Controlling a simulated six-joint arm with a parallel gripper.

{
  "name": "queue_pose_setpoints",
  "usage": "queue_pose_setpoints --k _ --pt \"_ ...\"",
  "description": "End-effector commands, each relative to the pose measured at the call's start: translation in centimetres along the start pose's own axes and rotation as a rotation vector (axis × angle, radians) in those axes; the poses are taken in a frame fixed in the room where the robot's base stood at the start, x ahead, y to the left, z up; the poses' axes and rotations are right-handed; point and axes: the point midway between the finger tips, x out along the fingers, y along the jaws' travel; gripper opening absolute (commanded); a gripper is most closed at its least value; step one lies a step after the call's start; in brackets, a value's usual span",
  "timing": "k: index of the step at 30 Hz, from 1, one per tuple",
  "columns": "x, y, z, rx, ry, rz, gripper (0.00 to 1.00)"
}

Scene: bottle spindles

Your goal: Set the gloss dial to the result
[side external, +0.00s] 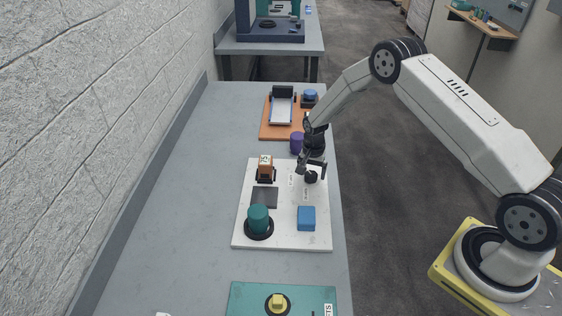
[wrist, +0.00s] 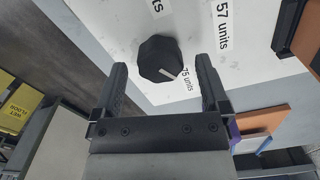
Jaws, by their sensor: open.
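The dial is a black faceted knob (wrist: 160,58) with a white pointer line, mounted on a white board (side external: 285,236). In the wrist view its pointer aims toward the lower right, roughly at the "75 units" label (wrist: 188,87). A "57 units" label (wrist: 224,22) lies at upper right. My gripper (wrist: 160,64) is open, its two black fingers apart on either side of the knob in the picture. I cannot tell whether they touch it. In the side view the gripper (side external: 312,168) is just over the knob (side external: 311,178).
The board also carries an orange-and-black device (side external: 265,165), a dark square plate (side external: 265,197), a teal cylinder (side external: 258,216) and a blue block (side external: 306,217). A purple cylinder (side external: 297,142) stands close behind my gripper. The grey table (side external: 170,210) is clear at left.

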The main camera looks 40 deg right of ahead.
Motion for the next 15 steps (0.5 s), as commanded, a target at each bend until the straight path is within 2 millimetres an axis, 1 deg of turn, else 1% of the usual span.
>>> queue_pose_setpoints --k 15 --pt "-5.7 0.0 0.0 0.000 0.001 -0.002 0.95"
